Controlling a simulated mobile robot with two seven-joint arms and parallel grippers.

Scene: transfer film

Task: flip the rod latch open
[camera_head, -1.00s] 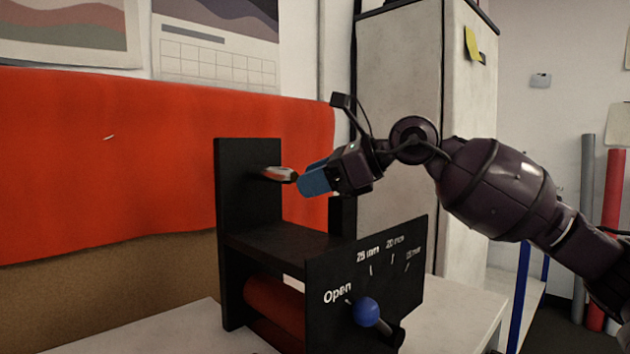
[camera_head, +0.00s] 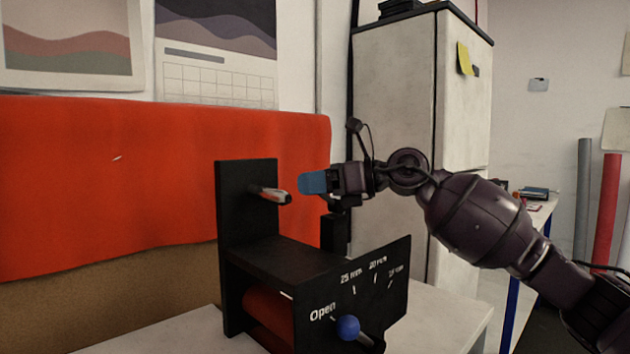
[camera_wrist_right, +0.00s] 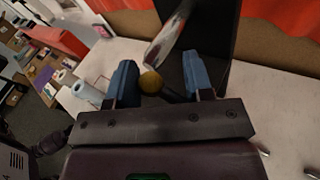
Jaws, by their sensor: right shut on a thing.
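The black device (camera_head: 285,260) stands on a pale table, with an upright plate at its left and a short black post (camera_head: 335,233) at its right. A silver rod with an orange part (camera_head: 270,194) sticks out of the upright plate. My right gripper (camera_head: 313,182), with blue fingertips, is just right of the rod's tip, above the post. The fingers hide the knob in the head view. My left gripper is out of view.
A front panel marked "Open" and with mm sizes (camera_head: 375,275) carries a lever with a blue ball (camera_head: 348,327). A red roll (camera_head: 268,312) lies below the device's top. A tall pale cabinet (camera_head: 395,150) stands behind. Pale table top (camera_head: 445,320) is free at the right.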

